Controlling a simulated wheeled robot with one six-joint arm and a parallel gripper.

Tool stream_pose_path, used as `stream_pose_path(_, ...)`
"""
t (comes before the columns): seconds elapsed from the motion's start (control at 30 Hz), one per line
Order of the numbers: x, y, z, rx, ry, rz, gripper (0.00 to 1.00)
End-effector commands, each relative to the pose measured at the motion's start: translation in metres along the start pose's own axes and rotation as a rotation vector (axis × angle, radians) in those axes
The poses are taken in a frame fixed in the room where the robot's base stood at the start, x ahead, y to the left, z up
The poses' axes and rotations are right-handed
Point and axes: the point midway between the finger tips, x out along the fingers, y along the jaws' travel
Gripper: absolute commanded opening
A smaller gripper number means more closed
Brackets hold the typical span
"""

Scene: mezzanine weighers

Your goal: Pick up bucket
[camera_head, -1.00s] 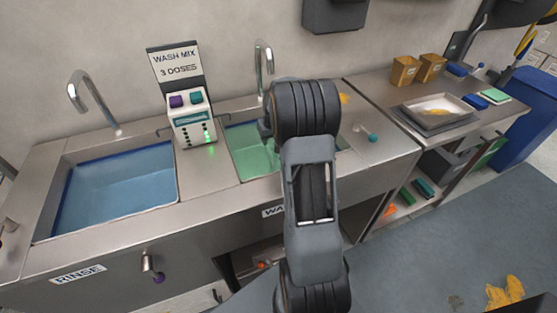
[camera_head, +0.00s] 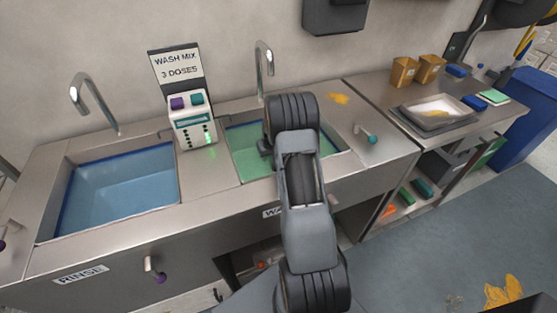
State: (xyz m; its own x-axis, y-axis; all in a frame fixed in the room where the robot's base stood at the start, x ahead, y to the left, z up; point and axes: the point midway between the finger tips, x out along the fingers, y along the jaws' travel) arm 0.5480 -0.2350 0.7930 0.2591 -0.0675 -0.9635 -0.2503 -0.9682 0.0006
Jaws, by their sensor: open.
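No bucket can be made out in this view. My arm rises from the bottom centre and bends in front of the wash sink (camera_head: 243,137), which holds green liquid. My gripper does not show; the arm's far end is hidden behind its own upper links. A tall blue bin (camera_head: 528,112) stands at the right edge, beyond the side table, and is only partly in view.
The rinse sink (camera_head: 120,185) holds blue water. A dosing unit (camera_head: 193,125) stands between the sinks. The side table (camera_head: 385,100) carries a tray (camera_head: 440,112) and boxes (camera_head: 403,71). Open grey floor (camera_head: 440,240) lies at right, with a yellow patch (camera_head: 503,291).

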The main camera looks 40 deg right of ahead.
Motion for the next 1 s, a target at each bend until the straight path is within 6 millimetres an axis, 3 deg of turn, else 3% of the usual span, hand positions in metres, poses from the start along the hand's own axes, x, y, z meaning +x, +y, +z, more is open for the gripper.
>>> stream_pose_path(0.27,0.0025,0.0001,0.0001,0.001,0.000,0.000,0.47)
stream_pose_path(0.77,0.0023,0.0001,0.0002,0.001,0.000,0.000,0.00)
stream_pose_path(1.0,0.0015,0.0002,-0.0006,0.001,0.002,0.000,0.00)
